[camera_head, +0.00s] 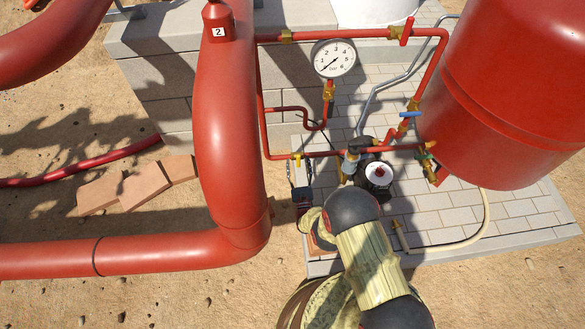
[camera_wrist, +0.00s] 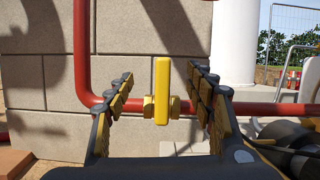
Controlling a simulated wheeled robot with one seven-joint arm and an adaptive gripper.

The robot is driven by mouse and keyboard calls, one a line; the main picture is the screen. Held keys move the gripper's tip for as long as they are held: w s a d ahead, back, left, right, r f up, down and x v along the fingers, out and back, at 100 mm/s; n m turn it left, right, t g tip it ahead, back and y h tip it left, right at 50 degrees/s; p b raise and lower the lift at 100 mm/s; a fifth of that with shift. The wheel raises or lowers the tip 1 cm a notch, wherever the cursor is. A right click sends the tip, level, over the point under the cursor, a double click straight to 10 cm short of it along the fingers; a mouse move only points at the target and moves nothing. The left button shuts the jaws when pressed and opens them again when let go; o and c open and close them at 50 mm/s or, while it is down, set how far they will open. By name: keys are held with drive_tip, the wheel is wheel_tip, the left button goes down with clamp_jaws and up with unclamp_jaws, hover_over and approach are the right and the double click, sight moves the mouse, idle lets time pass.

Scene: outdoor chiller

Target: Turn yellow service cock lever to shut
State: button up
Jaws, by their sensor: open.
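The yellow service cock lever (camera_wrist: 162,92) stands upright in the wrist view, crossing the horizontal red pipe at its brass valve body (camera_wrist: 148,107). In the head view the lever (camera_head: 297,157) is a small yellow spot on the lower red pipe. My gripper (camera_wrist: 160,80) is open, with one dark, ridged finger on each side of the lever and a visible gap to both. The head view shows my gripper (camera_head: 301,176) just in front of the pipe, partly behind my arm. I cannot tell whether the fingertips reach the lever's depth.
A pressure gauge (camera_head: 333,58), a blue lever (camera_head: 411,114) and a red lever (camera_head: 407,31) are on the pipework to the right. A large red pipe (camera_head: 226,130) stands close on the left. A block wall (camera_wrist: 45,75) is behind the lever. A red tank (camera_head: 510,90) fills the right.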

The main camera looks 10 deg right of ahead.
drive_tip(key=v, duration=0.7)
idle(0.4)
idle(0.4)
